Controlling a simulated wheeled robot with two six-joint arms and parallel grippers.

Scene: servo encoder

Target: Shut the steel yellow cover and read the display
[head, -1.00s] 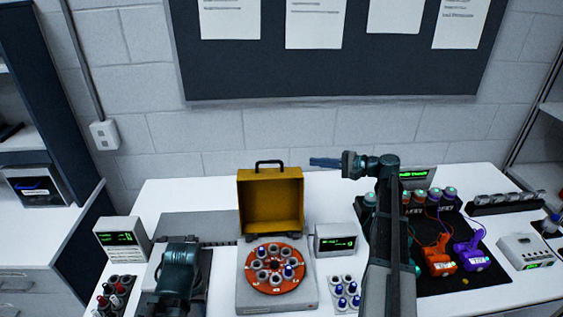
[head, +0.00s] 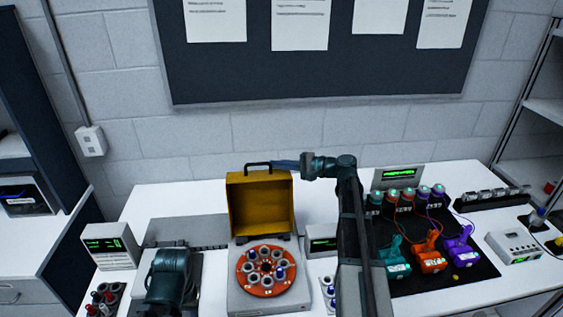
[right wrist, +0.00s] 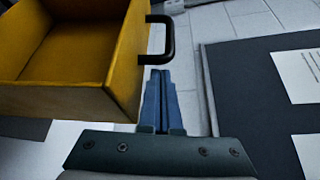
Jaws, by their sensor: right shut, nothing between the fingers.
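The yellow cover (head: 260,206) stands open and upright behind the orange round rotor (head: 267,271) on its grey base (head: 268,304). A black handle (head: 257,166) is on its top edge. My right gripper (head: 275,164) is shut and empty, its blue fingertips at or very near the handle's right end. In the right wrist view the yellow cover (right wrist: 75,60) fills the upper left, and the fingers (right wrist: 158,75) point just below the black handle (right wrist: 168,38); contact cannot be told. A display (head: 322,241) stands right of the base, partly hidden by my right arm. My left gripper is not clearly visible.
A display box (head: 110,246) stands at the left of the white table. A black mat (head: 450,285) at the right holds teal, orange and purple devices with wires. A pinboard (head: 320,70) hangs on the wall behind.

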